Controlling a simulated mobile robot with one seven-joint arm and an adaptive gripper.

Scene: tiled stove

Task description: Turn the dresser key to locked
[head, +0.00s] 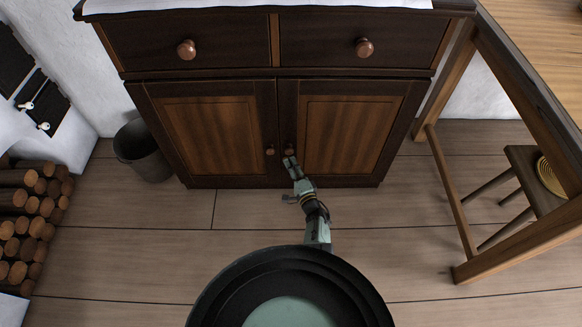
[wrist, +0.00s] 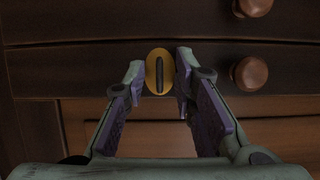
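The dark wooden dresser (head: 270,182) stands ahead, with two drawers above two panelled doors. In the wrist view, a yellow oval lock plate (wrist: 151,72) carries a narrow dark upright bar, which looks like the key (wrist: 160,75) seen end-on. My gripper (wrist: 160,76) is open, one finger on each side of the plate and key, with a visible gap on both sides. In the head view my gripper (head: 290,161) is at the doors' middle seam, near the right door's knob, and the key cannot be made out there.
The two round door knobs (wrist: 249,73) lie to the right of the fingers in the wrist view. A dark bucket (head: 143,150) and stacked logs (head: 25,225) stand at left. A wooden table (head: 540,80) and stool (head: 530,180) are at right. The floor in front is clear.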

